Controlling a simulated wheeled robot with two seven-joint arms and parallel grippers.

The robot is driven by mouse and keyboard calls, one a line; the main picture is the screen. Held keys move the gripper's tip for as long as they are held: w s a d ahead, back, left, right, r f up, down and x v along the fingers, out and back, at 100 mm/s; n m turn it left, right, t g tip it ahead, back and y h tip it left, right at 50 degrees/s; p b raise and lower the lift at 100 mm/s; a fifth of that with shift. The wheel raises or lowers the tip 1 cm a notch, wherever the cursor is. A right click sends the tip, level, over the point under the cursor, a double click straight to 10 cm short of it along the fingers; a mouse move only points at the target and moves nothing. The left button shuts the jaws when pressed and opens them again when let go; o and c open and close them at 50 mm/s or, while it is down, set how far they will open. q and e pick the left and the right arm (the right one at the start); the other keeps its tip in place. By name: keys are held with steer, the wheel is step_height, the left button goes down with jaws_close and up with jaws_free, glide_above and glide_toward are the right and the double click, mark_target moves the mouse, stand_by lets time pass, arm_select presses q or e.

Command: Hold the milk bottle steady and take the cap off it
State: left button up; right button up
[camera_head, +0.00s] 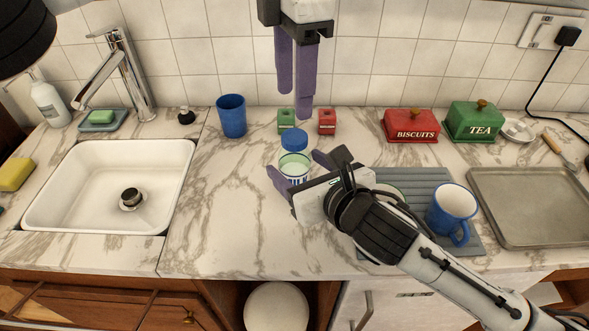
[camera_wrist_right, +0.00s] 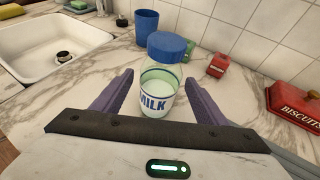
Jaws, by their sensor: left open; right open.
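The milk bottle (camera_head: 293,164) stands upright on the marble worktop, with its blue cap (camera_head: 294,139) on top. In the right wrist view the bottle (camera_wrist_right: 157,92) shows its MILK label and the cap (camera_wrist_right: 166,46). My right gripper (camera_head: 298,170) is open, with its purple fingers on either side of the lower bottle; in the wrist view there is a gap at both fingers. My left gripper (camera_head: 294,90) is open and empty, pointing down above the worktop, higher than the cap and toward the wall. My right gripper hides part of the bottle's base in the head view.
A blue cup (camera_head: 231,116), green (camera_head: 286,119) and red (camera_head: 327,121) small blocks stand behind the bottle. A blue mug (camera_head: 451,211) on a grey mat (camera_head: 408,185) and a metal tray (camera_head: 530,207) lie right. The sink (camera_head: 110,185) is left, with clear worktop between.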

steer(key=x, duration=0.6)
steer(key=shift+w+a+f, duration=0.1)
steer(key=shift+w+a, duration=0.05)
steer(key=shift+w, duration=0.15)
